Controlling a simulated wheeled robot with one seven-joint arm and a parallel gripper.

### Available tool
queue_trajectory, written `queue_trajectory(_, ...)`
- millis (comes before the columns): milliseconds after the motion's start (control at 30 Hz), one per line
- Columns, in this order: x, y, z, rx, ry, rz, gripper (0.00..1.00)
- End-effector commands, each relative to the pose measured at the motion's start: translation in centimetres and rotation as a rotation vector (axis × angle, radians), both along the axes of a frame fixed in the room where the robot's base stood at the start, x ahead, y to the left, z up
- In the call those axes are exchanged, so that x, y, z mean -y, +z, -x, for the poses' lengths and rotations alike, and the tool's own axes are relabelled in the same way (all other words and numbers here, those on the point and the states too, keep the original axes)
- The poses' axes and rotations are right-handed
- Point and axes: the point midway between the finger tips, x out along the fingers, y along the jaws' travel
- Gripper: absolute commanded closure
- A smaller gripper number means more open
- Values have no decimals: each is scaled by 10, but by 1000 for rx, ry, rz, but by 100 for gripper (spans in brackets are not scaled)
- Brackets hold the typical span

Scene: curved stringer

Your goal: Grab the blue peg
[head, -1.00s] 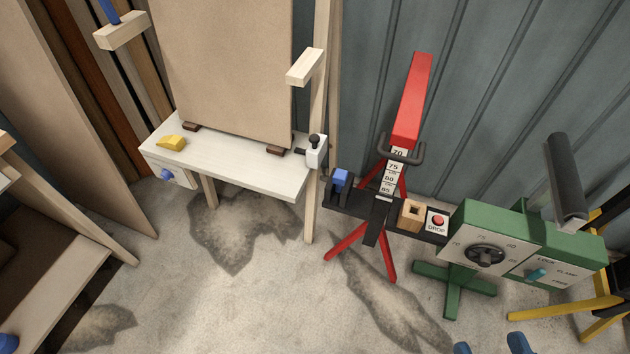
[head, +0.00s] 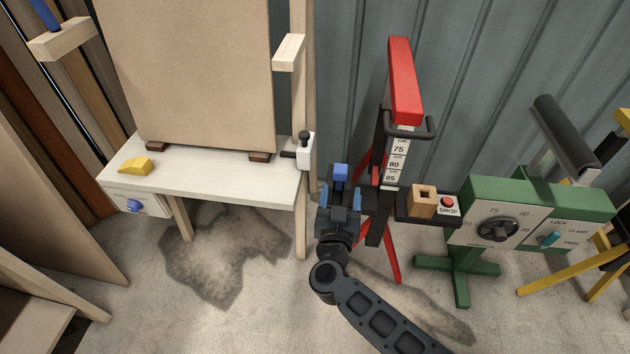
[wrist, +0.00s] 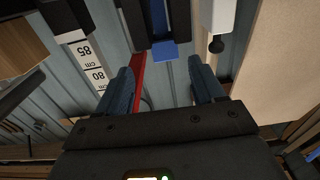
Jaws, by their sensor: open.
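A blue peg (head: 341,171) stands in a dark holder at the left end of the black bar on the red stand. In the wrist view the blue peg (wrist: 164,50) lies ahead, between the lines of the two fingers. My gripper (head: 340,191) is in front of the holder in the head view and hides most of it. In the wrist view my gripper (wrist: 161,78) is open, with nothing seen between its fingers; the peg looks just beyond the tips. Whether a finger touches the holder I cannot tell.
A white slider with a black knob (head: 304,147) is close by on the left, beside a white table (head: 220,182). A wooden block (head: 421,200) and a red DROP button (head: 448,202) are to the right. Another blue rod (head: 43,12) is in a wooden bracket at upper left.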

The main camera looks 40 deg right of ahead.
Motion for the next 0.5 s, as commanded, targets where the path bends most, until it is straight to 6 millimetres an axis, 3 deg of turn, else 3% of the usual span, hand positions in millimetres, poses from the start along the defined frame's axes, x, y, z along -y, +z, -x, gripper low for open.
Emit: queue_trajectory(500,37,-4,-33,-9,-19,-5,32)
